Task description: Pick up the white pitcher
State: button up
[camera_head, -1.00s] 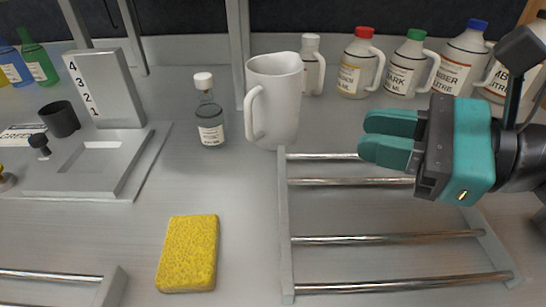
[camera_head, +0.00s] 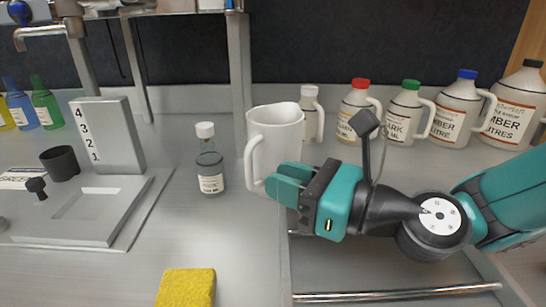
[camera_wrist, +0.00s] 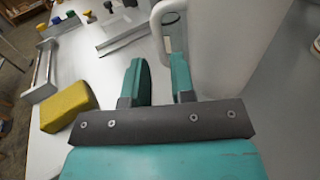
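The white pitcher (camera_head: 282,138) stands upright on the metal counter, its handle on its left side. My gripper (camera_head: 278,182) is in front of the pitcher's lower part, its teal fingers pointing left and hiding some of the pitcher's base. In the wrist view, the fingers of my gripper (camera_wrist: 160,62) are apart with nothing between them. The large pitcher body (camera_wrist: 228,45) is close beside the right finger, and its handle (camera_wrist: 158,28) curves just beyond the fingertips. I cannot tell whether a finger touches the pitcher.
A clear capped bottle (camera_head: 210,165) stands left of the pitcher. Several labelled jugs, one red-capped (camera_head: 357,112), line the back. A yellow sponge (camera_head: 186,288) lies at the front. A metal rod rack (camera_head: 400,295) lies under my arm. A grey numbered stand (camera_head: 108,135) is at left.

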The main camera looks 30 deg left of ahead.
aim_at(250, 189)
jog(key=shift+a+r+b, duration=0.1)
jog(key=shift+a+b, duration=0.45)
jog(key=shift+a, duration=2.55)
jog(key=shift+r, duration=0.1)
grip_shut()
